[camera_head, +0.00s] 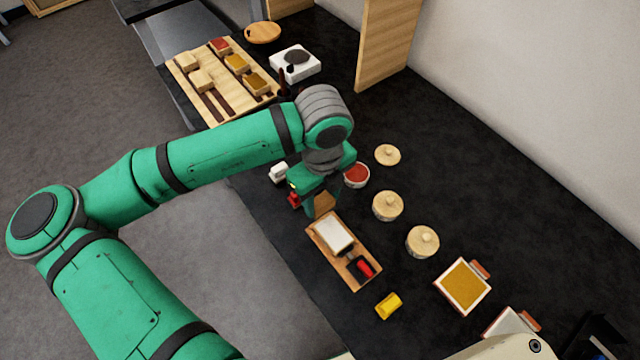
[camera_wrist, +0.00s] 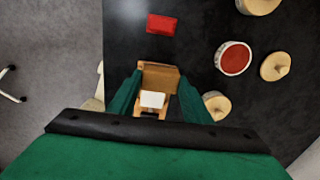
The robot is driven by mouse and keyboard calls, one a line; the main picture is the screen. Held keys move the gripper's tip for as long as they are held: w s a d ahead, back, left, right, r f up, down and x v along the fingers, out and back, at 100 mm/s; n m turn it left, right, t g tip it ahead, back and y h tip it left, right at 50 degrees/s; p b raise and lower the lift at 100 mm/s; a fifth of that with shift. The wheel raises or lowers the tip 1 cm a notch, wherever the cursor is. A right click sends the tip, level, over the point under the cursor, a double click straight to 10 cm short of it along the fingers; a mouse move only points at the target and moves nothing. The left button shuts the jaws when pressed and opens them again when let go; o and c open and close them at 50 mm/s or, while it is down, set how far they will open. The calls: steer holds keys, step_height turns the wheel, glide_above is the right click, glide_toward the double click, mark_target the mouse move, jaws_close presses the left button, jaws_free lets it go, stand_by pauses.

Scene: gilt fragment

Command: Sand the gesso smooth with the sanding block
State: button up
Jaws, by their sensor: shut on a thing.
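My gripper (camera_head: 318,206) is shut on a tan sanding block (camera_head: 325,203), just beyond the far end of a wooden board. The block (camera_wrist: 160,74) also shows between my fingers in the wrist view. A white gesso panel (camera_head: 334,234) lies on the wooden board (camera_head: 347,278). The panel (camera_wrist: 152,100) shows in the wrist view too, partly hidden by my gripper. I cannot tell whether the block touches the board. A red-handled tool (camera_head: 364,268) lies on the near end of the board.
A red-filled bowl (camera_head: 356,175) and lidded wooden jars (camera_head: 422,241) stand right of the board. A yellow piece (camera_head: 388,305) and a gold-faced panel (camera_head: 464,286) lie nearer. A red block (camera_wrist: 162,24) lies near my gripper. A tray (camera_head: 188,72) with several blocks is farther back.

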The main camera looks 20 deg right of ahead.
steer(key=shift+s+d+r, duration=0.2)
steer(key=shift+d+r, duration=0.15)
steer(key=shift+r, duration=0.3)
steer(key=shift+s+d+r, duration=0.15)
steer(key=shift+d+r, duration=0.15)
steer(key=shift+r, duration=0.3)
steer(key=shift+a+r, duration=0.15)
steer(key=shift+r, duration=0.8)
steer(key=shift+w+a+r, duration=0.15)
steer(key=shift+w, duration=0.1)
